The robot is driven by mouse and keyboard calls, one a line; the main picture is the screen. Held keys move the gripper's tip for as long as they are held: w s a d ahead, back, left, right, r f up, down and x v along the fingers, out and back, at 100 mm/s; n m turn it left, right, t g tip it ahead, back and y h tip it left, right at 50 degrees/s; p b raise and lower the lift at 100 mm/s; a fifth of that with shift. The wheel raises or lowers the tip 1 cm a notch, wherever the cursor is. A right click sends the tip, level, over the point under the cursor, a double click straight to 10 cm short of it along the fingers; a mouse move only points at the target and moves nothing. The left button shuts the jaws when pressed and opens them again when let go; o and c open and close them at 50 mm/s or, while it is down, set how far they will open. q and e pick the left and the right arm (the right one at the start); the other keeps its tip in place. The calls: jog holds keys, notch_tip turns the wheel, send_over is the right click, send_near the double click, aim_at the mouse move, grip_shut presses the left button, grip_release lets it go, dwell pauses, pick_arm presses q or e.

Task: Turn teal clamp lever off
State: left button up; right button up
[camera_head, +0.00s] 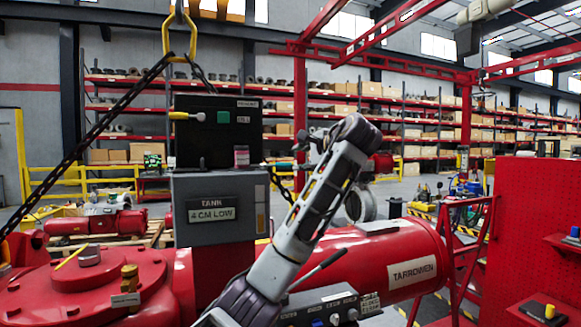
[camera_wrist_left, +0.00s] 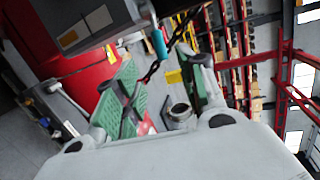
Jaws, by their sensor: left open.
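The teal clamp lever (camera_head: 284,164) sticks out from the right side of the black control box (camera_head: 216,146) in the head view. In the left wrist view, the teal lever (camera_wrist_left: 159,43) shows beyond the fingertips, roughly between them. My left gripper (camera_head: 303,143) is just right of the box and close to the lever; it shows small there. In the left wrist view, my left gripper (camera_wrist_left: 157,62) is open, its green-padded fingers wide apart with nothing held. Contact with the lever cannot be told. My right gripper is in neither view.
A dark chain (camera_head: 100,138) runs down left from a yellow hook (camera_head: 180,38) above the box. The grey tank-labelled housing (camera_head: 228,240) stands below it. A large red cylinder (camera_head: 415,255) lies behind my arm. A red pegboard (camera_head: 535,215) stands at right.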

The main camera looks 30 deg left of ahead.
aim_at(286, 165)
pick_arm(q)
jog(key=shift+w+a+f, duration=0.1)
jog(key=shift+a, duration=0.05)
jog(key=shift+p+x, duration=2)
jog(key=shift+x, duration=4.75)
grip_shut()
